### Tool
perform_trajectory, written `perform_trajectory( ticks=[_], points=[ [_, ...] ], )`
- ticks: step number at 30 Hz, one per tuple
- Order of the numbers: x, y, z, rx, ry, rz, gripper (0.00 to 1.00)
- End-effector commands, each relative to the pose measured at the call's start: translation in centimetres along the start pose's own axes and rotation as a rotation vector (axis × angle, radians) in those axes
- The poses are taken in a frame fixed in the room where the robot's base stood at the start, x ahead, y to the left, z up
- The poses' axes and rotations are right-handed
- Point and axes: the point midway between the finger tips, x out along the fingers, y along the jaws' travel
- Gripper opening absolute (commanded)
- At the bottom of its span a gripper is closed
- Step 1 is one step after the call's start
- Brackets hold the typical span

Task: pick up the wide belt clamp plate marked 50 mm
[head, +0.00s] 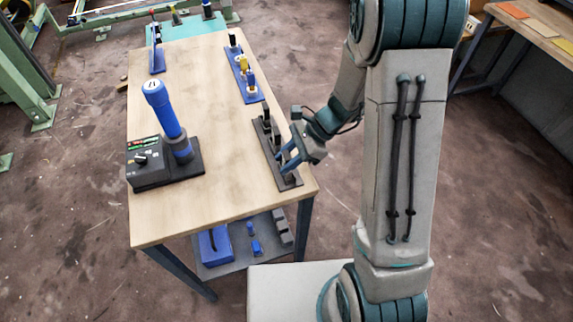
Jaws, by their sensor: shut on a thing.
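A dark rack (297,184) lies along the right edge of the wooden table. Several dark upright pieces (266,112) stand in its far part; the 50 mm marking cannot be read on any of them. My gripper (286,160) reaches in from the right, low over the near half of the rack. Its blue fingers are shut on a dark plate, mostly hidden between and behind them. I cannot tell whether the plate still touches the rack.
A dark box with a blue handled cylinder (163,108) stands at the table's left. Blue racks (252,92) (157,62) stand farther back. The table's middle (215,110) is clear. A lower shelf (235,262) holds blue and grey parts. Another bench (535,35) is at far right.

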Motion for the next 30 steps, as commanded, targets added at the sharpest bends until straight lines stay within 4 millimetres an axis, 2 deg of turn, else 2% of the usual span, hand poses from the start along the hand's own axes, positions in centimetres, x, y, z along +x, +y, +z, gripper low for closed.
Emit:
perform_trajectory(
  ticks=[30],
  points=[
    [-4.6,0.0,4.3,-0.001,-0.001,-0.001,0.03]
  ],
)
